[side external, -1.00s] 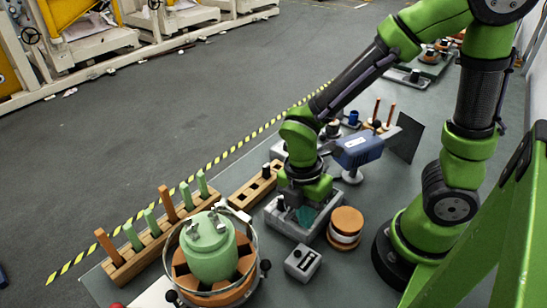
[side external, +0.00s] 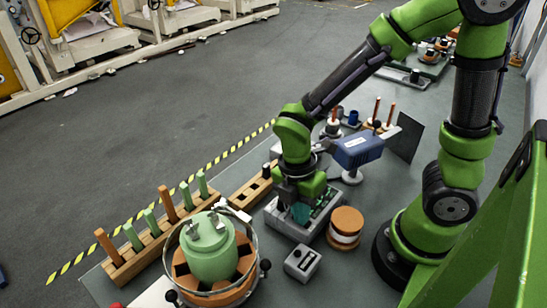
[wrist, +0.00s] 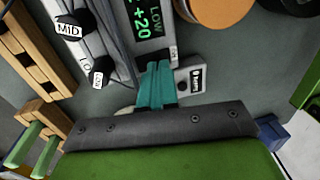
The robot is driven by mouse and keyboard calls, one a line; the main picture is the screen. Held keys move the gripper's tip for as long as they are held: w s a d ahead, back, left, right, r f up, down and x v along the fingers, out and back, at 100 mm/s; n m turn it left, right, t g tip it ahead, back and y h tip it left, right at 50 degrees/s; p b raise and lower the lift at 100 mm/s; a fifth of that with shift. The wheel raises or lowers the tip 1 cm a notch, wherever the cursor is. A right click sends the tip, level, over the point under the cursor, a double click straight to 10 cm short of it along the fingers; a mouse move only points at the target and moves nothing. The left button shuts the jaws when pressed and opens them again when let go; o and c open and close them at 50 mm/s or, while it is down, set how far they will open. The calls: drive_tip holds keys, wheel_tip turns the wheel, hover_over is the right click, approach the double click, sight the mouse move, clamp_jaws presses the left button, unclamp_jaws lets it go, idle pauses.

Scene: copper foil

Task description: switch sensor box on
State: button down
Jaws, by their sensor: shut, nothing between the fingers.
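A small light-grey box (side external: 302,262) with a dark switch-like part on top stands on the table, near the front of the side view. It also shows in the wrist view (wrist: 187,84), just right of my fingertips, with a dark marking on its face. I cannot tell whether this is the sensor box or what position its switch is in. A larger grey unit (side external: 280,224) lies under my gripper (side external: 301,212). In the wrist view it has a green "+20" display (wrist: 150,22) and "LOW" lettering. My teal fingers (wrist: 157,86) are shut and empty; contact is unclear.
An orange-and-white spool (side external: 345,226) stands right of the grey unit. A glass-walled vessel with a green cylinder (side external: 211,254) stands at front left, beside a peg rack (side external: 150,243). A blue device (side external: 358,150) stands behind my gripper.

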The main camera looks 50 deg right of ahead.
sight(308, 227)
wheel_tip(308, 227, up, 14)
drive_tip(key=s, duration=0.2)
idle(0.5)
drive_tip(key=w+d+r+m+t+y, duration=0.1)
drive_tip(key=d+r+m+t, duration=0.1)
drive_tip(key=m, duration=0.9)
drive_tip(key=w+d+r+m+t+y, duration=0.1)
drive_tip(key=d+m+t, duration=0.3)
drive_tip(key=m, duration=0.7)
drive_tip(key=w+r+t, duration=0.1)
drive_tip(key=t, duration=0.1)
drive_tip(key=shift+d+t, duration=0.35)
drive_tip(key=shift+t, duration=0.05)
